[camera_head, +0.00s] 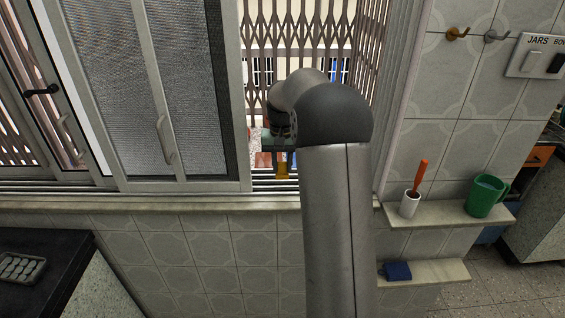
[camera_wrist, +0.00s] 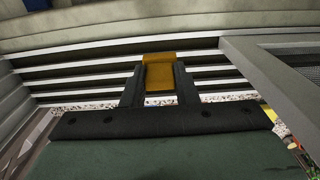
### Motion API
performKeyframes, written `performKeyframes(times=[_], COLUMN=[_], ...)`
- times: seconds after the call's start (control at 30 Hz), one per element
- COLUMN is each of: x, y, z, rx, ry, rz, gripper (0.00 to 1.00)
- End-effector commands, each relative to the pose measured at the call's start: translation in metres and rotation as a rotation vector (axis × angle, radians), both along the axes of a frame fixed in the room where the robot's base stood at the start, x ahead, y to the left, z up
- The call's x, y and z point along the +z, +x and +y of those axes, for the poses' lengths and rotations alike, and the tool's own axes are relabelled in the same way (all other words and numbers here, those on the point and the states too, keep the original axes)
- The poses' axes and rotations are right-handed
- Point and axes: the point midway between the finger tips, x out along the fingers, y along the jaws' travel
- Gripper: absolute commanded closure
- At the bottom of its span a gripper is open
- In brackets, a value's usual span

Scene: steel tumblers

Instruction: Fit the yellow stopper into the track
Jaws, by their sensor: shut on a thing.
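The yellow stopper (camera_wrist: 159,77) is held between the two dark fingers of my gripper (camera_wrist: 158,88), which is shut on it. In the head view, the stopper (camera_head: 282,171) shows below my gripper (camera_head: 281,155), in the open part of the window. The track (camera_wrist: 95,72) is a set of pale rails with dark grooves. It crosses behind the stopper in the wrist view and runs along the sill in the head view (camera_head: 262,183). I cannot tell whether the stopper touches the rails or is above them.
The sliding window panel (camera_head: 185,95) stands left of the stopper; its frame (camera_wrist: 275,85) is at the right in the wrist view. A folding metal grille (camera_head: 300,35) is behind. At right, a shelf (camera_head: 440,213) holds a white cup (camera_head: 409,205) and a green mug (camera_head: 485,197).

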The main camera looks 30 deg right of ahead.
Motion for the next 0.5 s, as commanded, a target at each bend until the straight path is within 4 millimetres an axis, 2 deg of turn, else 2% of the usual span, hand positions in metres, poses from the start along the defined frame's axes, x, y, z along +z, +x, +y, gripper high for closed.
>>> performKeyframes(times=[0.1,0.5], x=[-0.013,-0.040], y=[0.000,0.000], z=[0.000,0.000], rx=[0.000,0.000], ry=[0.000,0.000], rz=[0.001,0.001], gripper=[0.95,0.95])
